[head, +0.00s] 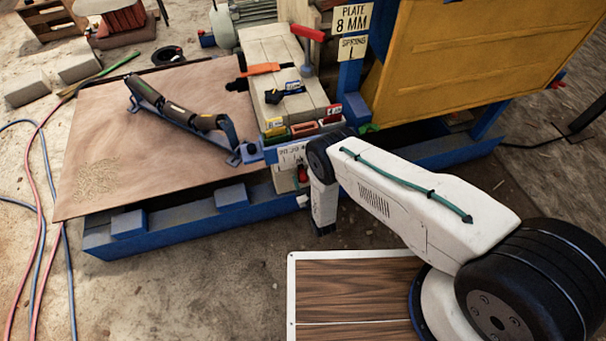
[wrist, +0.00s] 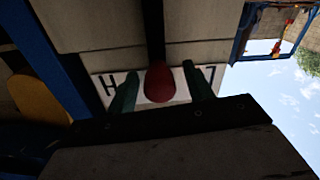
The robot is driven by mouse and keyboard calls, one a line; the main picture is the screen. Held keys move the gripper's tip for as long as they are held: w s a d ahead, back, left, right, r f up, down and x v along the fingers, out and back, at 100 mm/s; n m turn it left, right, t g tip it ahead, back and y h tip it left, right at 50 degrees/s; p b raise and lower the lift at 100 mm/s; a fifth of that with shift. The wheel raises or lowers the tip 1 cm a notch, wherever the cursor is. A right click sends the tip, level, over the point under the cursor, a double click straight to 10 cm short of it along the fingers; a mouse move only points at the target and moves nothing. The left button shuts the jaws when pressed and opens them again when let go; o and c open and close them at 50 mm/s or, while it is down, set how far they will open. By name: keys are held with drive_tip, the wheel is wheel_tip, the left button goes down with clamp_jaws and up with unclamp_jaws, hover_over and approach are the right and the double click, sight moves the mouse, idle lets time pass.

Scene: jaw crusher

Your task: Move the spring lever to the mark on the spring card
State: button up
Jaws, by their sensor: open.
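The spring card (head: 353,48) hangs high on the blue post in the head view and reads "SPRING L". The spring lever's red knob (head: 302,173) shows low on the crusher's front. In the wrist view the red knob (wrist: 160,82) stands before a white plate (wrist: 178,94), about midway between the letter H at left and an upside-down L at right. My gripper (wrist: 161,90) is open, its green fingers on either side of the knob with gaps showing. In the head view my arm partly hides the gripper and plate.
A blue frame (head: 195,217) runs along the crusher's base. A plate card (head: 352,18) reads "PLATE 8 MM". Coloured blocks (head: 304,129) sit on a ledge above the knob. A red-handled lever (head: 307,34) stands higher up.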

drive_tip(key=shift+x, duration=0.9)
clamp_jaws()
